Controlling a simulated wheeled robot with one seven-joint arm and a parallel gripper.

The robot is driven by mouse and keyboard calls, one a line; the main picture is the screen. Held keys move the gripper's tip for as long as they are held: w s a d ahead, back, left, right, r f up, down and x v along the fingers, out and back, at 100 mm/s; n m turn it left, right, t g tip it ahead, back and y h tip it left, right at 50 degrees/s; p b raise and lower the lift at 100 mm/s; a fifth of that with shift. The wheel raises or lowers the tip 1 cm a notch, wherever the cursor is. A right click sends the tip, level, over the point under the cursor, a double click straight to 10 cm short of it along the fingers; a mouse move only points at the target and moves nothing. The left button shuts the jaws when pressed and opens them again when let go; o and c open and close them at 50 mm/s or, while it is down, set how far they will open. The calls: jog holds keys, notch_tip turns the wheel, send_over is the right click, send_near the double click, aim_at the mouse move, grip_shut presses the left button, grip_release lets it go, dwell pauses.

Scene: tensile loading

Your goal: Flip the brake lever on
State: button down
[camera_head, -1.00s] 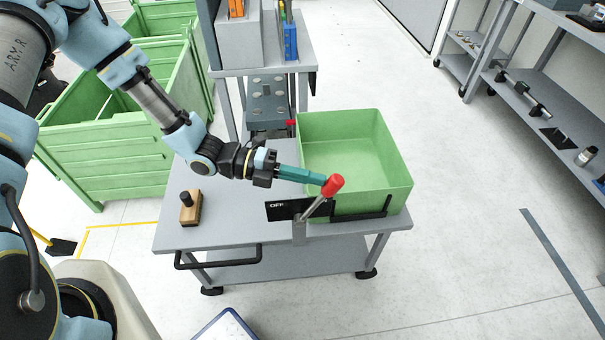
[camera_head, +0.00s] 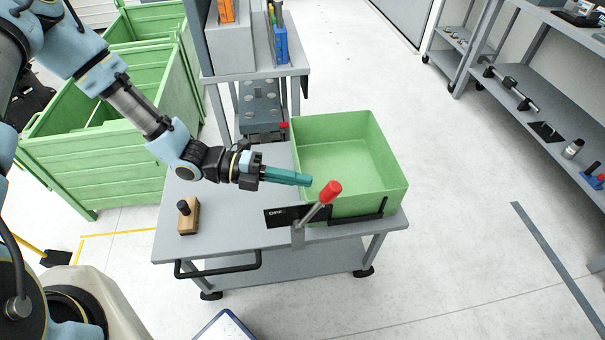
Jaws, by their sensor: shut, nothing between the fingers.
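The brake lever is a grey rod with a red knob (camera_head: 330,191), at the front edge of the grey cart in the head view. It leans up and to the right. A black plate (camera_head: 284,216) behind it reads "OFF" at its left; the rest of its lettering is hidden or blank. My gripper (camera_head: 309,180) has teal fingers, shut and empty. The fingertips are just left of and slightly above the red knob, with a small gap visible between them.
A green open bin (camera_head: 350,150) sits on the cart (camera_head: 225,237), behind the lever. A wooden block with a black peg (camera_head: 188,216) stands at the cart's left. Large green crates (camera_head: 100,165) are at the left. Shelves stand at the right.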

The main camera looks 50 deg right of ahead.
jog(key=w+a+r+b, duration=0.3)
jog(key=w+a+r, duration=0.1)
jog(key=w, duration=0.4)
jog(key=shift+a+r, duration=0.4)
jog(key=shift+a, duration=0.4)
jog(key=shift+w, duration=0.1)
jog(key=w+a+r+m+t+y, duration=0.3)
jog(key=w+a+m+t, duration=0.2)
jog(key=a+m, duration=0.4)
jog(key=w+a+r+m+t+y, duration=0.3)
jog(key=w+a+m+t, duration=0.2)
jog(key=a, duration=0.8)
jog(key=w+a+r+m+t+y, duration=0.3)
jog(key=w+a+m+t, duration=0.2)
jog(key=a+m, duration=0.6)
jog(key=shift+w+a+r+m, duration=0.25)
jog(key=shift+w+r+m, duration=0.15)
jog(key=shift+w+m, duration=0.4)
